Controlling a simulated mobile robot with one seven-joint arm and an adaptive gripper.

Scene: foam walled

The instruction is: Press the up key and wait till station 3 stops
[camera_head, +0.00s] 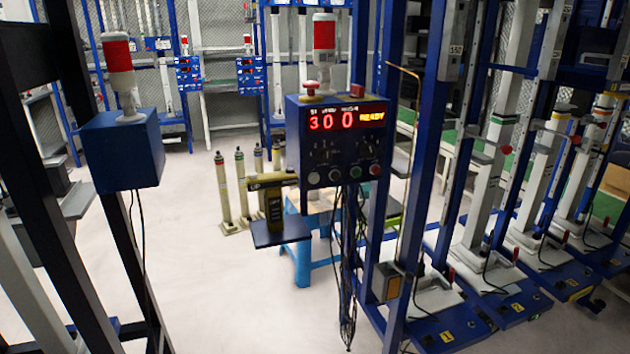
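A blue control box (337,145) stands in the middle, with a red-and-white lamp (324,50) on top. Its lit display (346,120) shows a red "300" and a yellow "READY". Below are small dials and a row of round buttons, including a green one (354,172) and a red one (375,170). Which button is the up key is too small to tell. Tall test stations stand in a row at the right on blue bases (450,330) with small yellow number labels. I cannot tell for sure which one is station 3. My gripper is not in view.
A second blue box (122,150) with a red lamp is at the left, near dark upright bars (40,170). A small blue shelf (280,232) juts out left of the control box, above a blue stool (300,262). Several cylinders stand behind. The light floor at centre left is clear.

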